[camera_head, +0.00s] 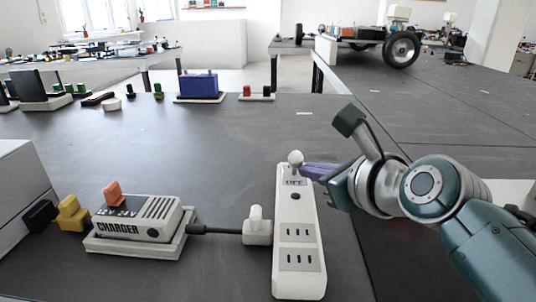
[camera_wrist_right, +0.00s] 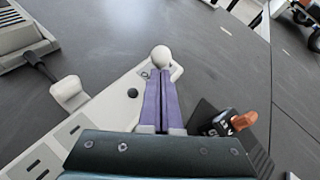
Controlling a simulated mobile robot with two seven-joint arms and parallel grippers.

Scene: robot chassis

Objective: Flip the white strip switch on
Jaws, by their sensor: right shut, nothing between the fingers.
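The white power strip (camera_head: 299,228) lies lengthwise on the dark table, with several sockets on its near half. A round white switch knob (camera_head: 296,158) stands at its far end, just beyond an "OFF" label (camera_head: 295,182). My right gripper (camera_head: 308,170) reaches in from the right with its purple fingers closed and empty. Its tips are right beside the knob. In the right wrist view the closed fingers (camera_wrist_right: 160,75) lie over the strip (camera_wrist_right: 107,103), with the knob (camera_wrist_right: 160,56) just past the tips; I cannot tell if they touch. My left gripper is out of view.
A charger (camera_head: 140,222) in a white tray sits left of the strip, its cable running to a white plug (camera_head: 257,226) beside the strip. A blue box (camera_head: 198,86) and small colored parts stand along the far edge. The table between is clear.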

